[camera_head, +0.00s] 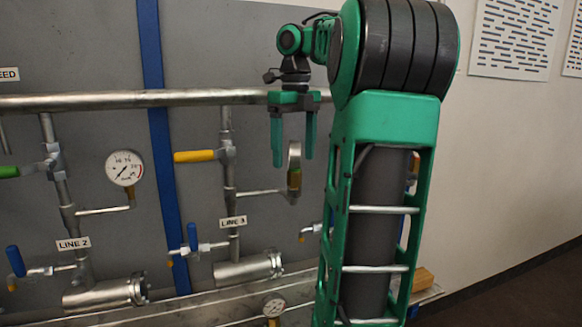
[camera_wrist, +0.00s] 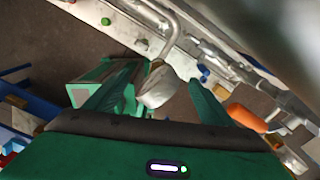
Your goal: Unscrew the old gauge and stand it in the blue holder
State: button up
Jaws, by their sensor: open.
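A round gauge (camera_head: 295,153), seen nearly edge-on, stands on a brass stem at the end of the LINE 3 side pipe. My gripper (camera_head: 294,163) points down with its jaws open, one finger on each side of this gauge in the head view. In the wrist view the gauge (camera_wrist: 157,86) shows between the open fingers (camera_wrist: 163,76), closer to the left one. I see no finger closed on it. A second gauge (camera_head: 124,168), white-faced, is on LINE 2. Another gauge (camera_head: 274,307) is low on the bench. I cannot make out the blue holder clearly; blue parts (camera_wrist: 17,93) show at the left of the wrist view.
A long horizontal pipe (camera_head: 130,100) crosses behind my gripper. A yellow-handled valve (camera_head: 195,156) is left of the gauge, and a blue-handled valve (camera_head: 193,237) is lower. A blue post (camera_head: 155,120) runs up the panel. My arm hides the bench's right part.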

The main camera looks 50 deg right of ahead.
jog(key=shift+s+a+m, duration=0.1)
jog(key=shift+m, duration=1.1)
